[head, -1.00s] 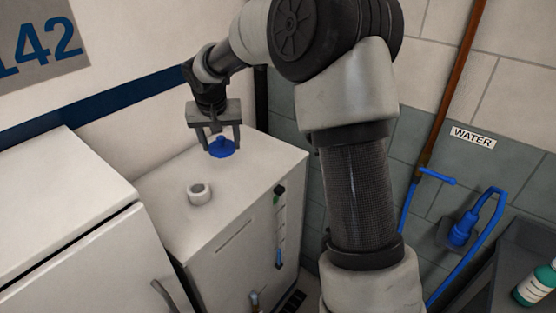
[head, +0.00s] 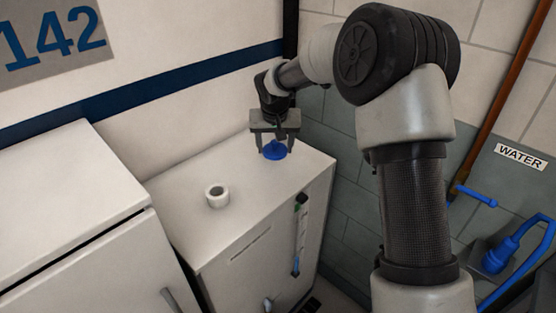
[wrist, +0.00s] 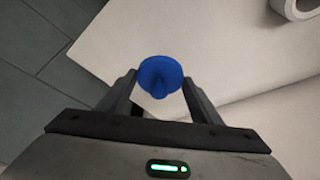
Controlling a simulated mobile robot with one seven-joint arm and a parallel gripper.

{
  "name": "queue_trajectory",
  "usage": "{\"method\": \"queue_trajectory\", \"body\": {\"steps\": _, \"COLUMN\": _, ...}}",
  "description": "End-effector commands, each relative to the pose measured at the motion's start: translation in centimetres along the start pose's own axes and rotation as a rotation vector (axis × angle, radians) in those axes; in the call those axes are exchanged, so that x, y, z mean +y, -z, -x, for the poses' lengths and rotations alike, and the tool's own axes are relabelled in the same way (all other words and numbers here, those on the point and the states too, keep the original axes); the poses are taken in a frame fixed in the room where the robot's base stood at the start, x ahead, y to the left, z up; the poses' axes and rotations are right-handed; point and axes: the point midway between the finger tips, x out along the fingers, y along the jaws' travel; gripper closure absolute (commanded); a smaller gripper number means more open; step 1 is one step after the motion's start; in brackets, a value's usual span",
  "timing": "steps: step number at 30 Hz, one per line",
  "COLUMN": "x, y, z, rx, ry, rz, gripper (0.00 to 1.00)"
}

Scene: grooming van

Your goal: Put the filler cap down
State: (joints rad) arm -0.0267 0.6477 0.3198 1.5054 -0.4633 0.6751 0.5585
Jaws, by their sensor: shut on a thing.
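The blue filler cap (head: 275,151) is between the fingertips of my gripper (head: 275,147), over the back right part of the white tank's top (head: 250,221). In the wrist view the cap (wrist: 160,75) sits between the two fingers (wrist: 159,88), with its knob held. I cannot tell whether the cap touches the tank top or hangs just above it. The white filler neck (head: 217,196) stands open to the front left of the cap, apart from it. It also shows, cut off, in the wrist view (wrist: 298,6).
A taller white cabinet (head: 62,215) stands left of the tank. A wall is behind, and the tank's right edge is close to the cap. The tank top between cap and neck is clear. Blue water pipework (head: 497,258) is at the right.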

Motion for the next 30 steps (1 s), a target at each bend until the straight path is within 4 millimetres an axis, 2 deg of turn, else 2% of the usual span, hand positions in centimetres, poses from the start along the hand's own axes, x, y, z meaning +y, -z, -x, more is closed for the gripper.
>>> {"method": "queue_trajectory", "body": {"steps": 7, "x": 0.0, "y": -0.9, "z": -2.0, "rx": -0.001, "ry": -0.001, "rz": 0.0, "gripper": 0.62}}
{"method": "queue_trajectory", "body": {"steps": 13, "x": 0.0, "y": -1.9, "z": -4.5, "rx": -0.001, "ry": -0.001, "rz": 0.0, "gripper": 0.62}}
{"method": "queue_trajectory", "body": {"steps": 24, "x": 0.0, "y": -2.1, "z": -5.1, "rx": 0.002, "ry": 0.0, "rz": -0.001, "gripper": 0.62}}
{"method": "queue_trajectory", "body": {"steps": 25, "x": 0.0, "y": -2.1, "z": -5.1, "rx": 0.002, "ry": 0.0, "rz": -0.001, "gripper": 0.4}}
{"method": "queue_trajectory", "body": {"steps": 28, "x": 0.0, "y": -2.0, "z": -5.0, "rx": 0.002, "ry": 0.0, "rz": -0.001, "gripper": 0.23}}
{"method": "queue_trajectory", "body": {"steps": 30, "x": 0.0, "y": -2.0, "z": -5.0, "rx": 0.001, "ry": 0.0, "rz": -0.001, "gripper": 0.22}}
